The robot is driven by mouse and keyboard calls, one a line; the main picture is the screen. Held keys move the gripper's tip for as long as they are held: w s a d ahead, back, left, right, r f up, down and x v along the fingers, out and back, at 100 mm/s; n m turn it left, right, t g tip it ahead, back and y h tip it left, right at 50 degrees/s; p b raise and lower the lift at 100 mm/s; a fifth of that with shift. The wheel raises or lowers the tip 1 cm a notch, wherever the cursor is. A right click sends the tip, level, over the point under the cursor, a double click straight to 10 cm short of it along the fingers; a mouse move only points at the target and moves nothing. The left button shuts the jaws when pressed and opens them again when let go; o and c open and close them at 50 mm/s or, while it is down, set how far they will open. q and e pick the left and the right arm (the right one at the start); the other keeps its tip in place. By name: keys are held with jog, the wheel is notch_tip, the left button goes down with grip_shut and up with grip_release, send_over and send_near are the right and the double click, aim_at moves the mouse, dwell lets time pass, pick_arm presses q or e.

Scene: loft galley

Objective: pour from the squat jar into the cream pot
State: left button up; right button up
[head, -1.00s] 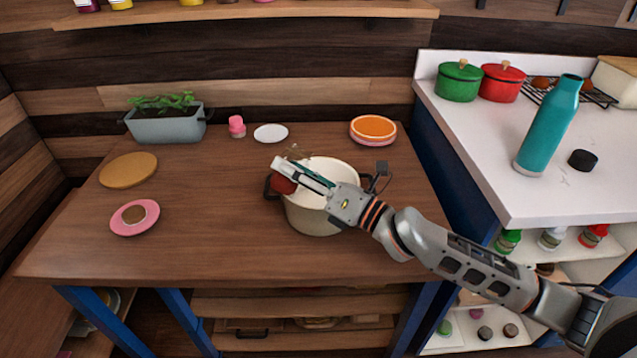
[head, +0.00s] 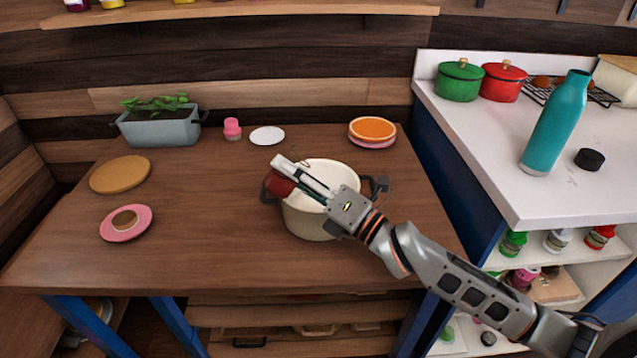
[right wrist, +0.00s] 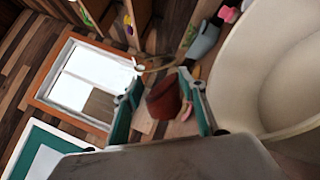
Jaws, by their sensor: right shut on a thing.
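My right gripper (head: 287,177) is shut on the squat jar (head: 278,185), a dark red piece of which shows at the fingers. In the right wrist view the jar (right wrist: 163,98) sits between the green-lined fingers (right wrist: 165,108); much of it is hidden in the head view. The cream pot (head: 312,222) stands on the wooden table with its mouth open upward. The gripper and jar are over the pot's left rim. The pot (right wrist: 245,85) shows close at the right of the wrist view. I cannot see anything flowing. My left gripper is not in view.
On the table (head: 200,230) are a planter (head: 160,130), a pink jar (head: 232,130), a white disc (head: 267,135), orange-topped plates (head: 372,130), a wooden disc (head: 120,174) and a pink plate (head: 126,224). A teal bottle (head: 556,122) stands on the white counter. The table's front left is clear.

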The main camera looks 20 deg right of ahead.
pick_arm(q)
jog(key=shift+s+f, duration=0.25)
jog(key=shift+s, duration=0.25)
pick_arm(e)
jog(key=shift+s+r+m, duration=0.1)
jog(key=shift+r+m, duration=0.1)
jog(key=shift+m, duration=0.2)
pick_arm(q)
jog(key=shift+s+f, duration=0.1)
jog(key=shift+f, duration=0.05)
pick_arm(e)
jog(key=shift+f, duration=0.15)
jog(key=shift+m+t, duration=0.3)
jog(key=shift+m, duration=0.3)
jog(key=shift+f+b, duration=0.15)
jog(key=shift+b, duration=0.15)
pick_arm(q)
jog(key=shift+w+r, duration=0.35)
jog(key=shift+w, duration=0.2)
pick_arm(e)
jog(key=shift+m, duration=0.3)
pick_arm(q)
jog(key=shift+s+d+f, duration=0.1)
pick_arm(e)
jog(key=shift+h, duration=0.4)
